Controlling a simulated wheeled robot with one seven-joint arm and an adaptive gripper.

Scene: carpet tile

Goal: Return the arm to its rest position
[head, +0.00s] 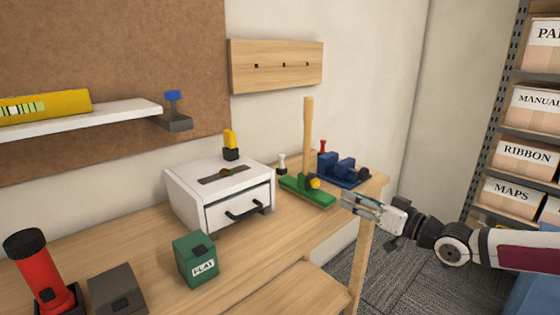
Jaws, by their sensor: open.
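My gripper (350,201) is at the right end of the workbench (258,252), near the bench's right edge. Its fingers point left and are apart, with nothing seen between them. The arm reaches in from the right side of the picture, over the carpet. The fingertips are just right of a green base (308,192) that has an upright wooden handle (308,130) and a small yellow part on it. I cannot tell whether the fingertips touch anything.
A white drawer box (190,196), a green box marked PLAY (196,260), a red flashlight (40,268) and a blue device (340,170) stand on the bench. A shelf rack (500,110) with labelled boxes stands right. Carpet (388,272) is clear beneath the arm.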

